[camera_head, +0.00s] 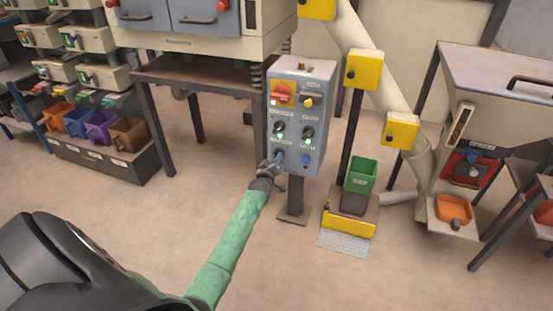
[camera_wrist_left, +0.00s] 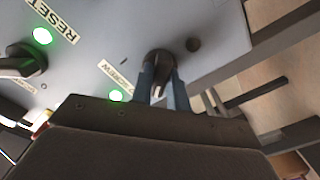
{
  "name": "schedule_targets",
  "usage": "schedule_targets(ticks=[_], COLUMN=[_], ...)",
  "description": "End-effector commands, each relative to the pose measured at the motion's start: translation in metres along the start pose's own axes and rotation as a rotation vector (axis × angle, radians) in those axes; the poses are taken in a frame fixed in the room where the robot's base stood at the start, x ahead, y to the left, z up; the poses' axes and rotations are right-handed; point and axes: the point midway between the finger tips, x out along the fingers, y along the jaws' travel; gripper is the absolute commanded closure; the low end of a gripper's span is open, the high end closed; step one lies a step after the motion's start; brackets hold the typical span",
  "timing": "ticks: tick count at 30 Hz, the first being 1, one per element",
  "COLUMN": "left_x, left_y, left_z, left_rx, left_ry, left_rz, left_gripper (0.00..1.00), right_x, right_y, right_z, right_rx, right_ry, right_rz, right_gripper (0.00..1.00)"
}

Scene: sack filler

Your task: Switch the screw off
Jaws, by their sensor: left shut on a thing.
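The grey control box (camera_head: 318,100) stands on a post in the middle of the head view. My left gripper (camera_head: 276,162) is at the lower left of its front panel. In the left wrist view, the two blue fingers of my left gripper (camera_wrist_left: 162,88) are shut on a black rotary knob (camera_wrist_left: 159,58), one finger on each side. A label that seems to read SCREW (camera_wrist_left: 115,74) and a lit green lamp (camera_wrist_left: 115,96) are beside this knob. The knob's exact setting is hard to read. My right gripper is not in view.
Another black knob (camera_wrist_left: 22,64) lies to the left in the wrist view, near a RESET label (camera_wrist_left: 52,20) and a lit green lamp (camera_wrist_left: 42,36). The floor before the box is clear.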

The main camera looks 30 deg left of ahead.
Motion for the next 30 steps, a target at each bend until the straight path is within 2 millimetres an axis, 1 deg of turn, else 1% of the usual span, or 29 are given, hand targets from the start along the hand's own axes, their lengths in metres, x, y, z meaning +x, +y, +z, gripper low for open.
schedule_targets(ticks=[11,12,14,15,24,28,30], left_x=[0.0,0.0,0.0,0.0,-0.001,-0.01,-0.019], left_y=[-0.001,-0.001,-0.001,-0.001,0.0,0.0,0.0], left_z=[0.0,0.0,0.0,0.0,0.0,0.001,0.001], left_rx=[-0.005,-0.005,-0.005,-0.005,-0.004,-0.004,-0.004], left_ry=[0.0,0.0,0.0,0.0,0.0,-0.001,-0.001], left_rz=[-0.001,-0.001,-0.001,-0.001,0.0,-0.001,0.0], left_gripper=[1.0,0.78,0.66,0.62,0.62,0.62,0.62], right_x=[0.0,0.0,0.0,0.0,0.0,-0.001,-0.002], right_y=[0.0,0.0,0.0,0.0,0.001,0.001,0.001], right_z=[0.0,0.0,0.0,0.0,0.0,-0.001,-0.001], right_rx=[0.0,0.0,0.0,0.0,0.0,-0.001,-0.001], right_ry=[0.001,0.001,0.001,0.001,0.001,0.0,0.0], right_rz=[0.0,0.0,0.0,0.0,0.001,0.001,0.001], right_gripper=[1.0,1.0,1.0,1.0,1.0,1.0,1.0])
